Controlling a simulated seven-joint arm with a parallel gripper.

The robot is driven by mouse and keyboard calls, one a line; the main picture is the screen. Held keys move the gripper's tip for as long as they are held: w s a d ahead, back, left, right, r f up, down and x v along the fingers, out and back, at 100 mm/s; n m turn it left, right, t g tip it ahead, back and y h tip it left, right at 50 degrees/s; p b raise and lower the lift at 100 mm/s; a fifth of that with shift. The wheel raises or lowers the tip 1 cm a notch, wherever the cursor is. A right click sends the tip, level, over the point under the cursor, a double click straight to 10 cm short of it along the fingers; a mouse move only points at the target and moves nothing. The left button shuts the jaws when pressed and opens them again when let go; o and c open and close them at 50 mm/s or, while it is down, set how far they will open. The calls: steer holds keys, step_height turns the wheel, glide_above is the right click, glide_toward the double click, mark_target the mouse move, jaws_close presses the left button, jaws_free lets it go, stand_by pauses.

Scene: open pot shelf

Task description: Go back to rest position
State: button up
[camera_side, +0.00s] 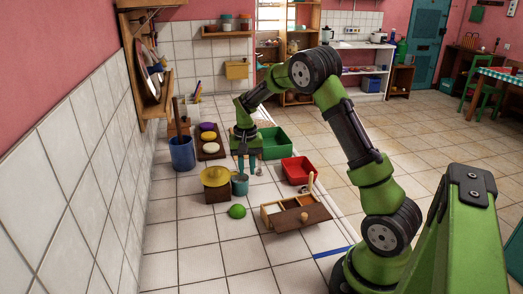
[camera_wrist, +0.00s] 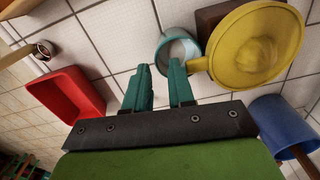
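My gripper (camera_side: 247,164) points down over the tiled floor, above and just behind a teal pot (camera_side: 240,185) in the side view. In the wrist view, my gripper (camera_wrist: 160,82) has its two teal fingers apart, with nothing between them. The teal pot (camera_wrist: 177,46) shows beyond the right fingertip there, apart from the fingers as far as I can tell. A yellow lid (camera_side: 215,175) rests on a brown block (camera_side: 217,195) to the left of the pot. The yellow lid (camera_wrist: 253,45) is at the upper right in the wrist view.
A wooden box (camera_side: 296,213) and a green ball (camera_side: 237,211) are in front. A red tray (camera_side: 298,170) and a green crate (camera_side: 275,143) are to the right. A blue bucket (camera_side: 182,153) and a board with colored round items (camera_side: 210,151) are left. A wall shelf (camera_side: 146,75) hangs left.

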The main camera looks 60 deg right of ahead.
steer(key=shift+r, duration=0.1)
steer(key=shift+s+f, duration=0.1)
steer(key=shift+f, duration=0.1)
steer(key=shift+s+a+f, duration=0.1)
steer(key=shift+s+a, duration=0.45)
steer(key=s+a+r+n+t+y, duration=0.2)
steer(key=s+a+r+n+t, duration=0.4)
steer(key=s+a+r, duration=1.2)
steer(key=shift+a+t, duration=0.6)
steer(key=shift+a, duration=0.55)
